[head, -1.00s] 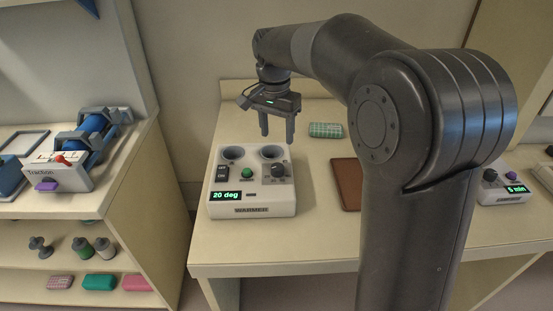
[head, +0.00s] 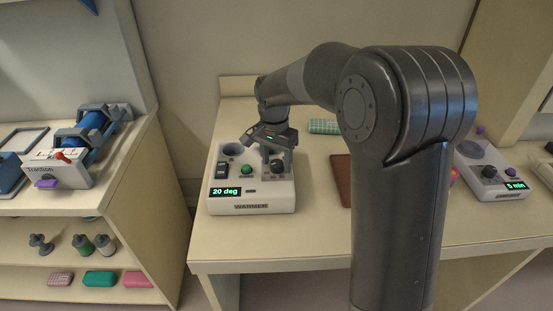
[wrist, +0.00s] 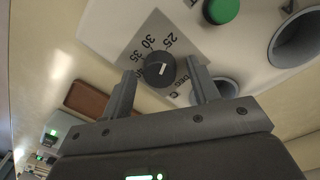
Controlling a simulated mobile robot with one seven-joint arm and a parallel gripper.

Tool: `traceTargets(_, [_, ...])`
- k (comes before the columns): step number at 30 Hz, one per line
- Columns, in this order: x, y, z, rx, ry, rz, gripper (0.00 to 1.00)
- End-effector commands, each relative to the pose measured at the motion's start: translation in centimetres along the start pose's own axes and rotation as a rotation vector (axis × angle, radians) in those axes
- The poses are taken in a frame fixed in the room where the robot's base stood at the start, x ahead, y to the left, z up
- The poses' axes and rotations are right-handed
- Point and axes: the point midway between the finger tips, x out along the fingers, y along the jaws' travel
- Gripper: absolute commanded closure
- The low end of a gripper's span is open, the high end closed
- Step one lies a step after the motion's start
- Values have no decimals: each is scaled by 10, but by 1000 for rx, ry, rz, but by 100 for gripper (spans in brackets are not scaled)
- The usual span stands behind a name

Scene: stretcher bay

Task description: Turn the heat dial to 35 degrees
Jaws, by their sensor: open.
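The white warmer (head: 252,197) stands on the table in the head view, and its green display (head: 225,191) reads 20 deg. Its black heat dial (head: 277,166) is at the right of its top. In the wrist view the dial (wrist: 159,69) shows a white pointer line and a scale with 25, 30 and 35 beside it. My gripper (head: 276,165) is lowered over the dial. In the wrist view my gripper (wrist: 160,85) is open, with one finger on each side of the dial. I cannot tell whether the fingers touch it.
A green button (head: 246,169) and a black switch (head: 222,170) sit left of the dial. A brown tray (head: 341,178) and a green checkered pack (head: 323,126) lie right of the warmer. Another device (head: 495,179) reading 5 min stands at the far right.

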Motion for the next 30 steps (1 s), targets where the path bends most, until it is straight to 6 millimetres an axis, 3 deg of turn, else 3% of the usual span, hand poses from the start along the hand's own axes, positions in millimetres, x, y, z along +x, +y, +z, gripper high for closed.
traceTargets(5, [0,0,0,0,0,0,45])
traceTargets(21, [0,0,0,0,0,0,88])
traceTargets(30, [0,0,0,-32,2,0,90])
